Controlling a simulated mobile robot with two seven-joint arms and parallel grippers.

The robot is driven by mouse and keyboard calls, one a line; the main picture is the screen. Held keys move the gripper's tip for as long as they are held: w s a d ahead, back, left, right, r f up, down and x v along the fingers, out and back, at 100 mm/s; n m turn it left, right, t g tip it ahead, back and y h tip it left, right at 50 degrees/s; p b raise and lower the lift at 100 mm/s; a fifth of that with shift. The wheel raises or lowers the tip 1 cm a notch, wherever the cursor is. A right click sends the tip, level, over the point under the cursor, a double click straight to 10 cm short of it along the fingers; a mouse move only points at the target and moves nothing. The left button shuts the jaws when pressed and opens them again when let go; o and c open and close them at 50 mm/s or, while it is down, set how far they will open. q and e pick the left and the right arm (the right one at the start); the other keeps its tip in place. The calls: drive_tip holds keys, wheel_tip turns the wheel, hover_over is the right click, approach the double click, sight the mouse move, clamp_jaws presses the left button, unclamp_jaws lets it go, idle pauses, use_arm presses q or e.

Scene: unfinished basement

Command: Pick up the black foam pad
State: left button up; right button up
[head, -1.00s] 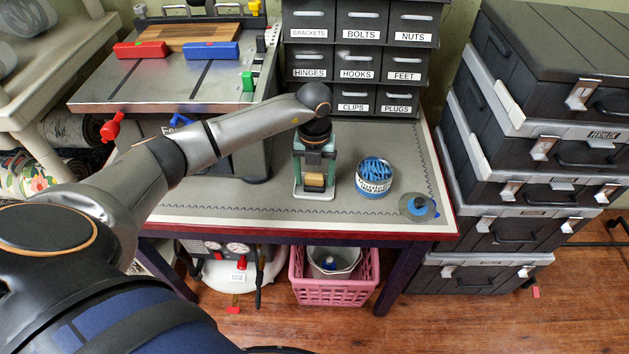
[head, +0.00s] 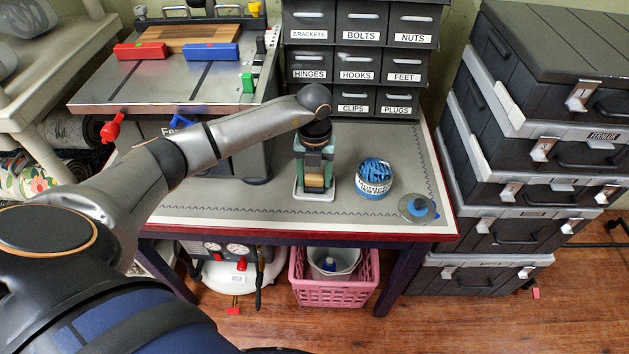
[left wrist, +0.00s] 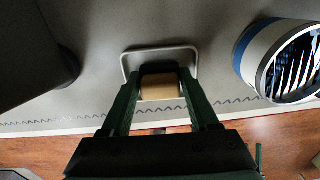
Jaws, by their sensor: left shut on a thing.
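My left gripper (head: 314,172) points down at the workbench, with its green fingers shut on a small tan block (head: 314,181). In the left wrist view the tan block (left wrist: 160,87) sits between the fingers, with a darker patch just beyond it. The block is inside or just above a small pale-rimmed tray (head: 314,197); whether it touches the tray I cannot tell. The tray's rim also shows in the left wrist view (left wrist: 124,66). I cannot make out a black foam pad clearly. My right gripper is not in view.
A tin of blue items (head: 374,180) stands right of the gripper, with a round blue and grey object (head: 417,208) near the bench's front right corner. Labelled drawers (head: 357,62) stand behind. A machine table (head: 180,80) is back left; stacked black cases (head: 540,160) stand right.

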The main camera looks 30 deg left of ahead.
use_arm(q)
drive_tip(key=shift+r, duration=0.1)
drive_tip(key=shift+r, duration=0.3)
wheel_tip(320, 180, up, 2)
drive_tip(key=shift+r, duration=0.1)
drive_tip(key=s+d+r, duration=0.9)
drive_tip(key=s+r, duration=0.1)
drive_tip(key=shift+d, duration=0.35)
drive_tip(key=o, duration=0.7)
drive_tip(key=c, duration=0.5)
drive_tip(key=shift+c, duration=0.2)
